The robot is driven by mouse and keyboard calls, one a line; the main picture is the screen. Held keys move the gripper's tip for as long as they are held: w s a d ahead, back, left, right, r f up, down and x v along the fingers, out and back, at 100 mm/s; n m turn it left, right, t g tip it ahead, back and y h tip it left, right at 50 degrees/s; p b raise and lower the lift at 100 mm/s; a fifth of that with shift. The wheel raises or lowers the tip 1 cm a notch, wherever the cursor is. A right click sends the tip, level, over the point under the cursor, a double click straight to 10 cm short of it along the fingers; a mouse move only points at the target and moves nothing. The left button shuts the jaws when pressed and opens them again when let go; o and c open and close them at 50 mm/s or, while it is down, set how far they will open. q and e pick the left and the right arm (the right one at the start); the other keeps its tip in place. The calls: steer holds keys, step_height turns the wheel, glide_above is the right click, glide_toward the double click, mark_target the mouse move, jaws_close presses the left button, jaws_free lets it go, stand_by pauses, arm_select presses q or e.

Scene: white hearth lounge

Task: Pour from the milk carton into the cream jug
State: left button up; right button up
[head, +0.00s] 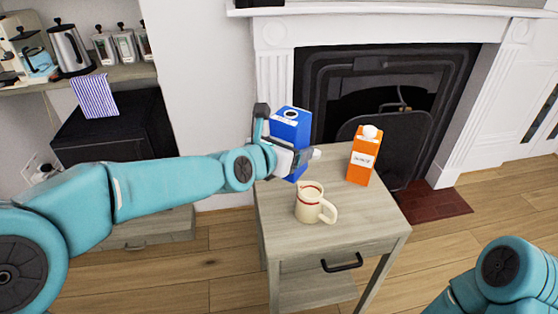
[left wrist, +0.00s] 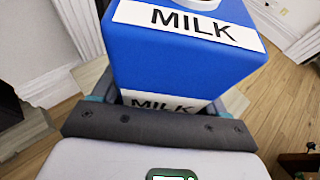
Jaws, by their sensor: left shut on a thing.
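The milk carton (head: 291,127) is blue with a round cap on top, and stands upright at the back left of the small wooden table (head: 350,222). My left gripper (head: 290,155) is shut on it around its lower part. In the left wrist view the carton (left wrist: 185,62) fills the middle and shows its white MILK labels. I cannot tell whether its base touches the table. The cream jug (head: 312,204) is cream-coloured with a red line near the rim and a handle to the right. It stands upright on the table, in front of the gripper. My right gripper is out of view.
An orange juice carton (head: 362,156) with a white cap stands at the table's back right. The fireplace (head: 385,90) is behind the table. A shelf with a kettle (head: 69,50) and jars is at the left.

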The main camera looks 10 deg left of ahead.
arm_select(q)
steer(key=shift+d+f+b, duration=0.35)
steer(key=shift+d+b, duration=0.05)
steer(key=shift+b, duration=0.25)
steer(key=shift+s+d+f+b, duration=0.2)
steer(key=shift+s+d+b, duration=0.25)
steer(key=shift+d+b, duration=0.35)
steer(key=shift+d+f+h+b, duration=0.25)
steer(key=shift+f+h+b, duration=0.05)
steer(key=shift+b, duration=0.15)
steer(key=shift+s+d+m, duration=0.1)
steer(key=shift+d+m, duration=0.1)
steer(key=shift+m, duration=0.1)
